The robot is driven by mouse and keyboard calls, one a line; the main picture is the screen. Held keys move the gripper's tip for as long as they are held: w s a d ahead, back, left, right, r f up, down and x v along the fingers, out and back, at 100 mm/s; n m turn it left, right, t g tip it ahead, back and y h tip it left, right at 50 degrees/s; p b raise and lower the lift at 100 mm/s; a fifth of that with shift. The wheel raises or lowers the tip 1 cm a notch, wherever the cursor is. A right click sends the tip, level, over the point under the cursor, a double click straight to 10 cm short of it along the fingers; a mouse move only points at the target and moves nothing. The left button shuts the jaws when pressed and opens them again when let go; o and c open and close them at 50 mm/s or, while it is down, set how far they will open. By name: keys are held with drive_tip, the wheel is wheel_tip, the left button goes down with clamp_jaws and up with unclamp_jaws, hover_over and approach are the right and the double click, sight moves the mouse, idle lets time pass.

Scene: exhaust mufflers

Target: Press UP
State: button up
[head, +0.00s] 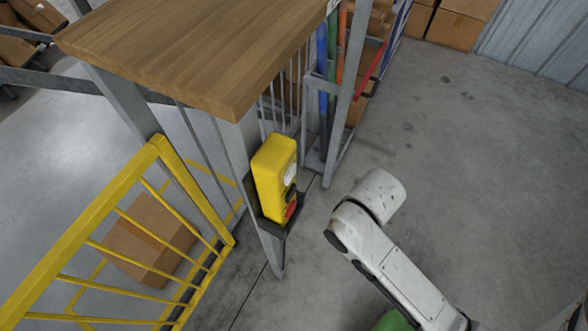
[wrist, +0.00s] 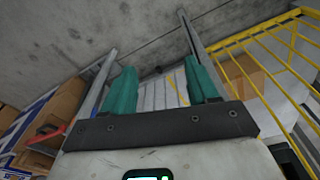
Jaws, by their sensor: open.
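A yellow control box (head: 272,180) is mounted on the grey post under the wooden top in the head view. Its right face carries a pale upper button (head: 290,173), a dark part below that, and a red button (head: 291,210) at the bottom. No lettering such as UP can be read. My white arm is to the right of the box, apart from it in the picture; my fingers are hidden there. In the wrist view my gripper (wrist: 162,88) is open, its two teal fingers apart with nothing between them. I cannot make out the control box there.
A wooden top (head: 200,50) overhangs the post. A yellow railing (head: 110,200) runs at lower left, with a cardboard box (head: 150,240) behind it. A rack with colored tubes (head: 323,70) stands behind. Open concrete floor (head: 480,150) lies to the right.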

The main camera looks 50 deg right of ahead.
clamp_jaws()
idle(0.3)
idle(1.2)
